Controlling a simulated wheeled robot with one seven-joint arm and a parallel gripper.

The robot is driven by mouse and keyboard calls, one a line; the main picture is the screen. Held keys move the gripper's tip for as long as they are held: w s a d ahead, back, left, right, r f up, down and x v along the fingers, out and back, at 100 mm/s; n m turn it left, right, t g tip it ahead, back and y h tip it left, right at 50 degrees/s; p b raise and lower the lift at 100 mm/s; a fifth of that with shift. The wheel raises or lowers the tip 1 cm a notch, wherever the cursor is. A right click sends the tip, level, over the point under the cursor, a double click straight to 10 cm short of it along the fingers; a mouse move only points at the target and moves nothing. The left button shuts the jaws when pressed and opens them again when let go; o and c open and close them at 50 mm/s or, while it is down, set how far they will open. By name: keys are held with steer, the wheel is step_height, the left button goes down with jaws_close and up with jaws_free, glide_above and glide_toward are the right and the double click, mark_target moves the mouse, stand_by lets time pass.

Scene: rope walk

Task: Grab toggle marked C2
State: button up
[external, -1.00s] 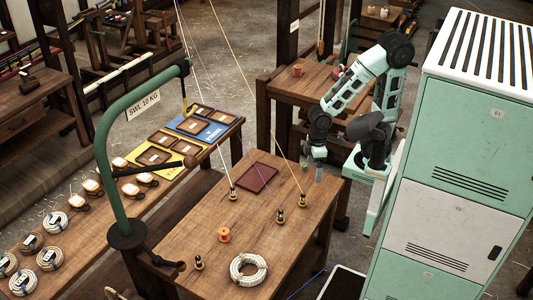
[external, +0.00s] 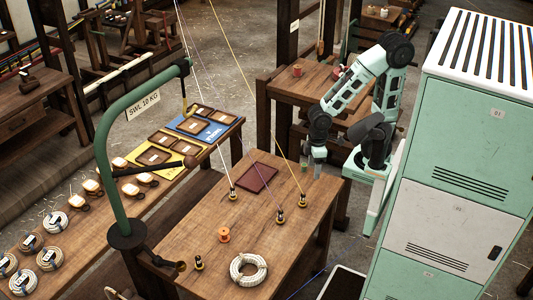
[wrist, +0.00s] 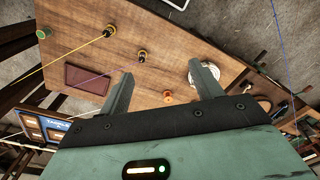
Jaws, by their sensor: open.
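Several small black-and-yellow toggles stand on the wooden table in the external view: one with a yellow cord (external: 303,202), one with a purple cord (external: 280,216), one with a white cord (external: 233,194) and one without a visible cord (external: 199,263). Their markings are too small to read, so I cannot tell which is C2. My gripper (external: 317,170) hangs above the table's far right edge, open and empty. In the wrist view its spread fingers (wrist: 164,80) show above the tabletop; the yellow-corded toggle (wrist: 110,31) and purple-corded toggle (wrist: 142,56) lie beyond them.
The table (external: 190,232) also bears a dark red tray (external: 257,178), an orange spool (external: 224,235) and a coil of white rope (external: 249,268). Taut cords slope up from the toggles. A green post (external: 108,170) with a curved arm stands at the left. A locker (external: 460,210) stands right.

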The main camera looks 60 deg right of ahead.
steer(key=shift+c, duration=1.2)
